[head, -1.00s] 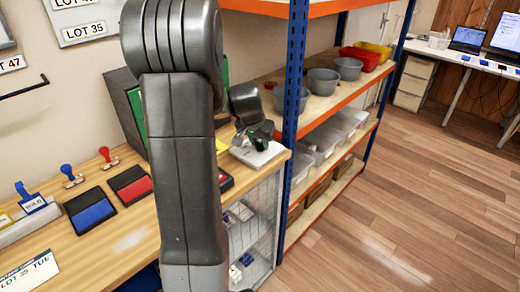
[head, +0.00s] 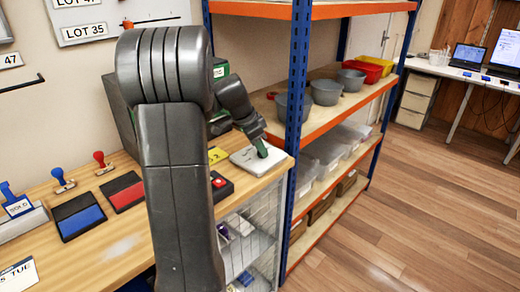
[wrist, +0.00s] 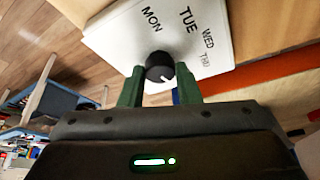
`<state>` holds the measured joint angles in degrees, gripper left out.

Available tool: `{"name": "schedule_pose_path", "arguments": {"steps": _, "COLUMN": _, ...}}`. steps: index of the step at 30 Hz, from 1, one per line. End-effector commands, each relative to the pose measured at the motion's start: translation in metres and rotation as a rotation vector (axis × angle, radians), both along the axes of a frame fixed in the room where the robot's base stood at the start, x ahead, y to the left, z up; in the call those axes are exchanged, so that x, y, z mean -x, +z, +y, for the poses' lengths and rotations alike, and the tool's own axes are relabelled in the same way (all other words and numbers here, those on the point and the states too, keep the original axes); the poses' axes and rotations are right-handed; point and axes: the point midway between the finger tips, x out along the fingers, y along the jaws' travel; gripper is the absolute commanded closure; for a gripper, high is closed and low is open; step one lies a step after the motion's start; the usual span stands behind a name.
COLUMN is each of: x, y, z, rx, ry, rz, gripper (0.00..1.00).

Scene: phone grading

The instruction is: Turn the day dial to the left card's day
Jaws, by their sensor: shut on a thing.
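The day dial is a white plate (head: 245,161) at the right end of the wooden bench. In the wrist view its plate (wrist: 110,33) shows MON, TUE, WED and THU around a black knob (wrist: 159,66). My gripper (wrist: 158,80) is shut on the knob, with a green finger on each side. A small pale mark shows on the knob's gripper side; which day it selects is unclear. In the head view my gripper (head: 261,150) is over the dial and hides the knob. The left card (head: 18,276), cut by the frame's edge, reads TUE.
A red-button box (head: 219,184) and a yellow card (head: 217,155) lie left of the dial. Blue (head: 80,218) and red (head: 124,191) ink pads and several stamps are further left. A blue shelf post (head: 297,130) stands close on the right.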

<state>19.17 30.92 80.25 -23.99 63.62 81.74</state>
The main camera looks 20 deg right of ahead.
Motion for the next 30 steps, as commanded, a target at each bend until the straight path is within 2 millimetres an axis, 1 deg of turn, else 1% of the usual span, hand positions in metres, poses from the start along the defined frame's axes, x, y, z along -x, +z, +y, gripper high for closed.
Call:
{"name": "schedule_pose_path", "arguments": {"steps": 6, "x": -0.001, "y": 0.0005, "z": -0.0001, "rx": 0.0, "ry": -0.036, "rz": -0.003, "gripper": 0.93}}
{"name": "schedule_pose_path", "arguments": {"steps": 18, "x": -0.0008, "y": 0.0006, "z": -0.0002, "rx": 0.0, "ry": -0.04, "rz": -0.002, "gripper": 0.93}}
{"name": "schedule_pose_path", "arguments": {"steps": 19, "x": -0.0008, "y": 0.0007, "z": -0.0003, "rx": 0.0, "ry": -0.04, "rz": -0.002, "gripper": 0.64}}
{"name": "schedule_pose_path", "arguments": {"steps": 21, "x": -0.0007, "y": 0.0005, "z": -0.0002, "rx": 0.0, "ry": -0.04, "rz": -0.002, "gripper": 0.5}}
{"name": "schedule_pose_path", "arguments": {"steps": 22, "x": -0.0007, "y": 0.0005, "z": -0.0002, "rx": 0.0, "ry": -0.04, "rz": -0.002, "gripper": 0.48}}
{"name": "schedule_pose_path", "arguments": {"steps": 30, "x": -0.0005, "y": 0.0008, "z": 0.0001, "rx": 0.0, "ry": -0.04, "rz": 0.0, "gripper": 0.48}}
